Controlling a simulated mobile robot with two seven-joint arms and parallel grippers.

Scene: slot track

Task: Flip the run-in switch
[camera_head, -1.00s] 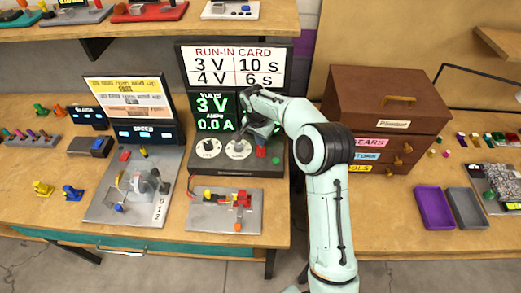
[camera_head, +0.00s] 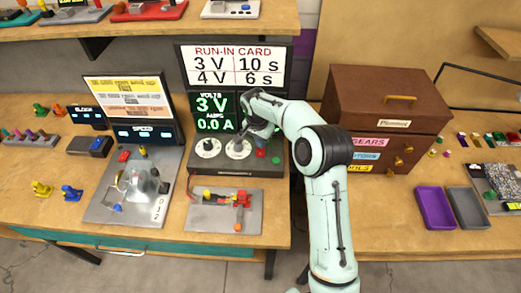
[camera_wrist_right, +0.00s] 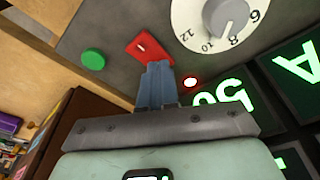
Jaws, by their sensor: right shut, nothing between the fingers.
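The run-in power unit stands at the back of the bench, with a green-lit display (camera_head: 213,112) reading 3 V and 0.0 A. A red switch (camera_head: 261,153) sits on its sloping panel and also shows in the right wrist view (camera_wrist_right: 141,47). My right gripper (camera_head: 262,139) is shut and empty, pointing down at the panel. In the right wrist view its fingertips (camera_wrist_right: 158,67) are at the near edge of the red switch; I cannot tell if they touch. A small red lamp (camera_wrist_right: 190,82) glows beside them. My left gripper is out of view.
A green button (camera_wrist_right: 93,59) and a white dial (camera_wrist_right: 217,24) lie close to the red switch. A second dial (camera_head: 208,147) is further left. A grey board (camera_head: 222,222) with red parts lies in front. A wooden drawer chest (camera_head: 345,105) stands to the right.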

